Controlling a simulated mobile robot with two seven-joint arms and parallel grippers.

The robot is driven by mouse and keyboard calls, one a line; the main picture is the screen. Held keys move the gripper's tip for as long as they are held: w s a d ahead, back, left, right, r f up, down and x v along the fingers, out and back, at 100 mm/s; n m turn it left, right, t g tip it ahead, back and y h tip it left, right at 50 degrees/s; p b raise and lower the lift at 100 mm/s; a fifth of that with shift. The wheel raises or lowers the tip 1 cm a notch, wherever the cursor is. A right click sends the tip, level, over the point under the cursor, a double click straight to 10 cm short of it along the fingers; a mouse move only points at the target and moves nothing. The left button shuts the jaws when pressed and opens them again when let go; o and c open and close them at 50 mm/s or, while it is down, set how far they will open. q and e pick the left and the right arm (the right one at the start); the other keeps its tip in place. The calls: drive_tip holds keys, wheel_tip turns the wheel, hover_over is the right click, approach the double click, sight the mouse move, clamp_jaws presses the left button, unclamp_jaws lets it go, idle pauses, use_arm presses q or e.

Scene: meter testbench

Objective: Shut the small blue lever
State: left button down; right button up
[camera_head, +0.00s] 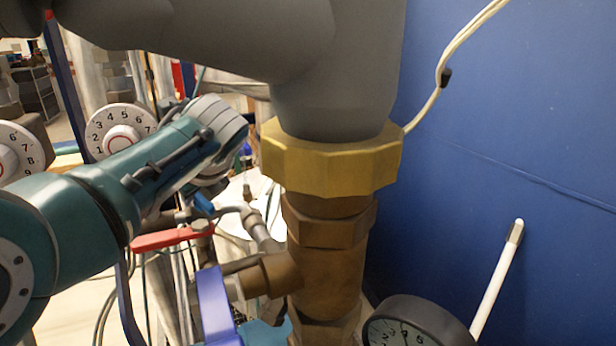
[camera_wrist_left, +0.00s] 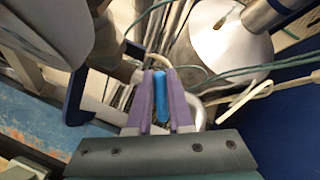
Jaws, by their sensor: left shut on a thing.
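The small blue lever (camera_wrist_left: 160,95) shows in the left wrist view, upright in the picture between the two purple fingers of my left gripper (camera_wrist_left: 160,76). The fingers are shut on it from both sides. In the head view my teal left arm reaches in from the left, and its hand hides the fingers. A small blue piece (camera_head: 203,203), which looks like this lever, shows just below the hand, beside a thin grey pipe. My right gripper is in neither view.
A thick grey pipe with a brass nut (camera_head: 332,160) stands close on the right. A red lever (camera_head: 172,238), a purple handle (camera_head: 214,305) and a gauge (camera_head: 415,325) are lower down. Numbered dials (camera_head: 120,130) are behind my arm. A blue wall (camera_head: 510,130) closes the right side.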

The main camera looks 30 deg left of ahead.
use_arm(q)
drive_tip(key=shift+r+m+p, duration=0.2)
drive_tip(key=shift+m+p, duration=0.1)
drive_tip(key=shift+p, duration=0.45)
drive_tip(key=m+p, duration=0.2)
drive_tip(key=shift+w+r+t+p, duration=0.1)
drive_tip(key=shift+t+p, duration=0.25)
drive_tip(key=shift+t, duration=0.05)
drive_tip(key=m+p, duration=0.2)
drive_tip(key=shift+w+d+m+t+h, duration=0.1)
drive_tip(key=shift+w+m+t+h, duration=0.1)
drive_tip(key=shift+m+t+h, duration=0.1)
drive_tip(key=shift+w+f+m+p, duration=0.1)
drive_tip(key=shift+f+m+p, duration=0.1)
drive_tip(key=shift+m+p, duration=0.3)
drive_tip(key=shift+d, duration=0.1)
drive_tip(key=c, duration=0.8)
unclamp_jaws()
